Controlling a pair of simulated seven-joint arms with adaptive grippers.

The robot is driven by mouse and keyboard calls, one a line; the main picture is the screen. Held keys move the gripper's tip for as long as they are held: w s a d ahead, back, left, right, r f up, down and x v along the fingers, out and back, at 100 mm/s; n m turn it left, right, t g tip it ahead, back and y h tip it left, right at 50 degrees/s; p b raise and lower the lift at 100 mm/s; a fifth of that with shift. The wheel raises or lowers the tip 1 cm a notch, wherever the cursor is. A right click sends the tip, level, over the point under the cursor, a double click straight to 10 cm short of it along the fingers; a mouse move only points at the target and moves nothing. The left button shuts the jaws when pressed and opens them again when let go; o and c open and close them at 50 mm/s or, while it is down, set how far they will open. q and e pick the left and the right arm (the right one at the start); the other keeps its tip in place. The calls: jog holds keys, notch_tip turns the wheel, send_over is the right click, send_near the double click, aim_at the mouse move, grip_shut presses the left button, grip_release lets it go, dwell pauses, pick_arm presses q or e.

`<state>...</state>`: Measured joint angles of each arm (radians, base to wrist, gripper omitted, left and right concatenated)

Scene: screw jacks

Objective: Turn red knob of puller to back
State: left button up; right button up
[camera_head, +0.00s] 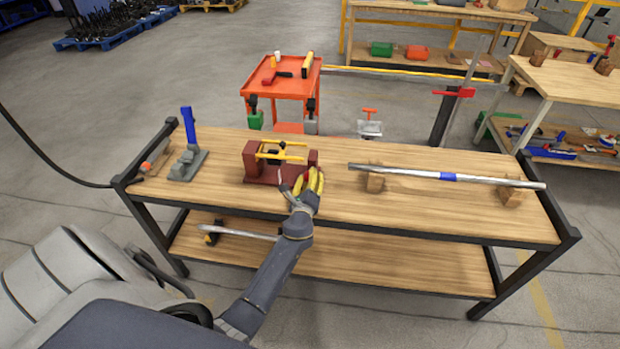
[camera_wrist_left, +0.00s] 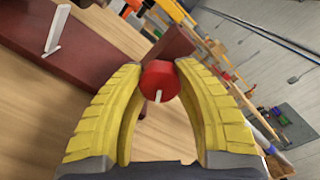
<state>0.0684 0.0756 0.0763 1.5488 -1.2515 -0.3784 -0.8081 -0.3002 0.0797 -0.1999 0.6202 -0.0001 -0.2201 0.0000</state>
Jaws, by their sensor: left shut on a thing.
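The puller (camera_head: 262,174) stands on the left part of the workbench, with a dark red base and a yellow frame. In the left wrist view its dark red base (camera_wrist_left: 85,55) runs across the upper left. The red knob (camera_wrist_left: 160,80) is a round red piece with a short white mark on its near face. My left gripper (camera_head: 312,180) is at the right end of the puller. In the left wrist view its yellow fingers curve around the knob from both sides, shut on it. The knob is hidden in the head view. My right gripper is not in view.
A grey tool with a blue handle (camera_head: 188,125) stands at the bench's left end. A long metal bar (camera_head: 410,171) rests on wooden blocks to the right. A red cart (camera_head: 283,85) stands behind the bench. The bench top (camera_head: 440,210) in front of the bar is clear.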

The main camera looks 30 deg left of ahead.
pick_arm(q)
jog(key=shift+n, duration=0.3)
jog(key=o, duration=1.3)
jog(key=shift+o, duration=0.2)
